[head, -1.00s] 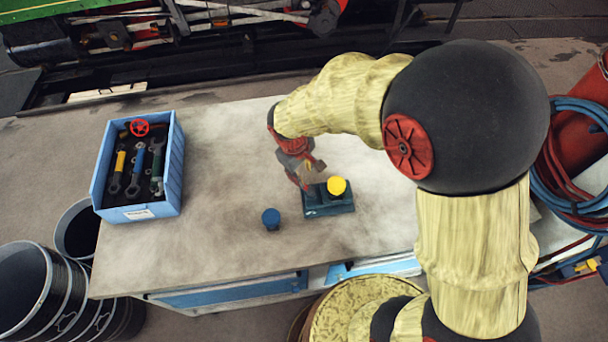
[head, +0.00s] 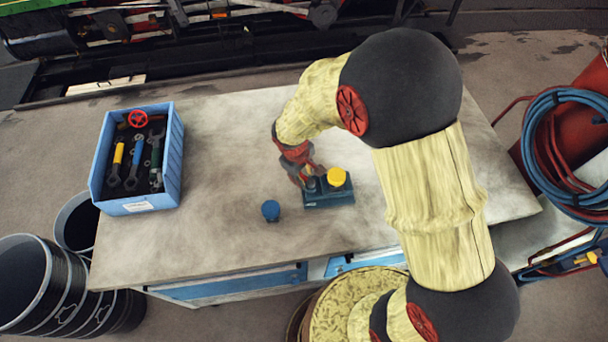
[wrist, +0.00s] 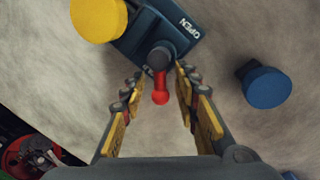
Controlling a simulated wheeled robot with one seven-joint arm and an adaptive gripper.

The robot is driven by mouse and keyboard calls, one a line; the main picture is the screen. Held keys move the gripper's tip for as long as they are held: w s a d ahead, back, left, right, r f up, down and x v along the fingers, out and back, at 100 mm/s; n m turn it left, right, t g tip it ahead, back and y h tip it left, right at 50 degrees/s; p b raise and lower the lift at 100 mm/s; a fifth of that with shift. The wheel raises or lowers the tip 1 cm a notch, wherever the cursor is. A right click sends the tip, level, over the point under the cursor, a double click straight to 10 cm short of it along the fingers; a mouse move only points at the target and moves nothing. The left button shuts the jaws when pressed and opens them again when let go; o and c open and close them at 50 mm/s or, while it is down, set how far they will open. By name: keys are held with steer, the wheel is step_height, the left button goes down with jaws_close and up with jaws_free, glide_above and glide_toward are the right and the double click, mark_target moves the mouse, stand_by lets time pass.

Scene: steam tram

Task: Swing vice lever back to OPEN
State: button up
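The vice (head: 330,200) is a dark blue-green block on the bench top, with a yellow round piece (head: 336,177) on it. In the wrist view the vice (wrist: 186,40) shows the word OPEN near one edge and a second label mostly hidden behind the lever. The vice lever (wrist: 160,92) has a dark round end and a red knob, pointing down the picture towards my palm, away from OPEN. My gripper (wrist: 160,76) is open, its fingers on either side of the lever with gaps showing. In the head view my gripper (head: 306,179) is at the vice's left end.
A blue round piece (head: 270,211) stands on the bench left of the vice; it also shows in the wrist view (wrist: 266,86). A blue tool crate (head: 175,165) sits at the bench's left end. The bench top (head: 220,170) between is clear.

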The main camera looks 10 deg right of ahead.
steer(key=shift+c, duration=0.9)
steer(key=shift+r, duration=0.1)
jaws_close()
